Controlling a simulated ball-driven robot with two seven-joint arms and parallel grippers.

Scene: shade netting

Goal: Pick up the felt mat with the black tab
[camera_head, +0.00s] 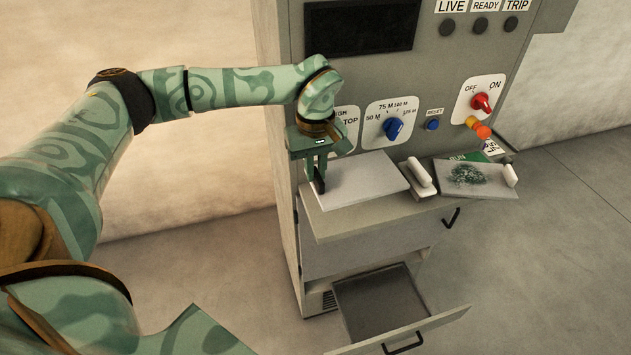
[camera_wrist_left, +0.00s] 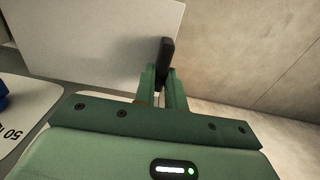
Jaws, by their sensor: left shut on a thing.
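The felt mat (camera_head: 360,182) is a pale, flat rectangle at the left end of the cabinet's ledge. It also shows in the left wrist view (camera_wrist_left: 95,40). Its black tab (camera_wrist_left: 167,52) stands at the mat's edge, between the fingers of my left gripper (camera_wrist_left: 165,80). In the head view my left gripper (camera_head: 318,178) points down at the mat's left edge, shut on the tab. I cannot tell whether the mat rests on the ledge or is slightly raised. My right gripper is not in view.
A white-handled block (camera_head: 421,180) and a board with a dark green smudge (camera_head: 475,179) lie to the right. The panel behind carries a blue knob (camera_head: 393,127), a red switch (camera_head: 481,102) and a screen (camera_head: 362,27). An open drawer (camera_head: 380,305) juts out below.

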